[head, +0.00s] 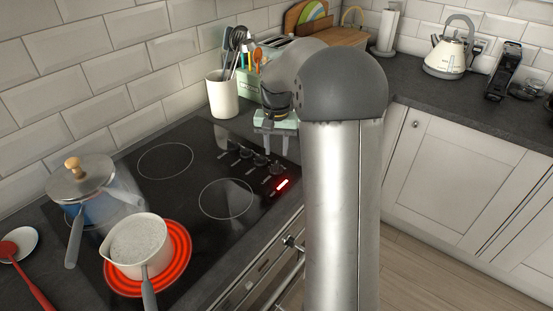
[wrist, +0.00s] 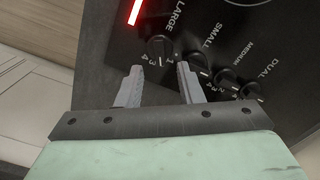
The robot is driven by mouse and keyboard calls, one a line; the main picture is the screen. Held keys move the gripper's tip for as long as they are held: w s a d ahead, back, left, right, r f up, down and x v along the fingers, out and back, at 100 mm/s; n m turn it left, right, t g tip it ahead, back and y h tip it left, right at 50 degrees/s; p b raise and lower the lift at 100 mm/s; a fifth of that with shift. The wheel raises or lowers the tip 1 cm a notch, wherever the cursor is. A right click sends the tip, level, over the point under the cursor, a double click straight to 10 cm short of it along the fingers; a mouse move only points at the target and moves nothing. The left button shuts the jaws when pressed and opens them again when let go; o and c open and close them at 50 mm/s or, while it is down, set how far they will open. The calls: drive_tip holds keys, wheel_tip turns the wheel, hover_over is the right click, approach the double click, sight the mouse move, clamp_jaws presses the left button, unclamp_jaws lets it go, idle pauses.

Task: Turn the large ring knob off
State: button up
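The large ring knob (wrist: 160,48) is the black dial under the word LARGE in the wrist view, nearest the red light. In the head view it is the knob (head: 276,168) at the near right end of the row, by the lit red display (head: 282,185). My gripper (wrist: 159,68) is open and empty. Its two fingers point at the large knob, one tip to each side of it and slightly short of it in the wrist view. I see no clear contact. In the head view my gripper (head: 276,151) hangs just above the knobs. The large ring (head: 185,240) glows red.
A white saucepan (head: 138,240) stands on the glowing ring, and a lidded blue pot (head: 88,200) stands behind it. The small knob (wrist: 198,62) is close to my right fingertip, with more knobs beyond. A utensil crock (head: 222,95) stands behind the hob (head: 195,200).

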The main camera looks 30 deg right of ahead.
sight(276, 163)
wheel_tip(276, 163, down, 5)
drive_tip(key=shift+r, duration=0.1)
idle(0.3)
clamp_jaws()
drive_tip(key=shift+n, duration=0.3)
drive_tip(key=n, duration=1.1)
drive_tip(key=shift+a+p, duration=0.2)
drive_tip(key=shift+p, duration=0.15)
drive_tip(key=shift+n, duration=0.3)
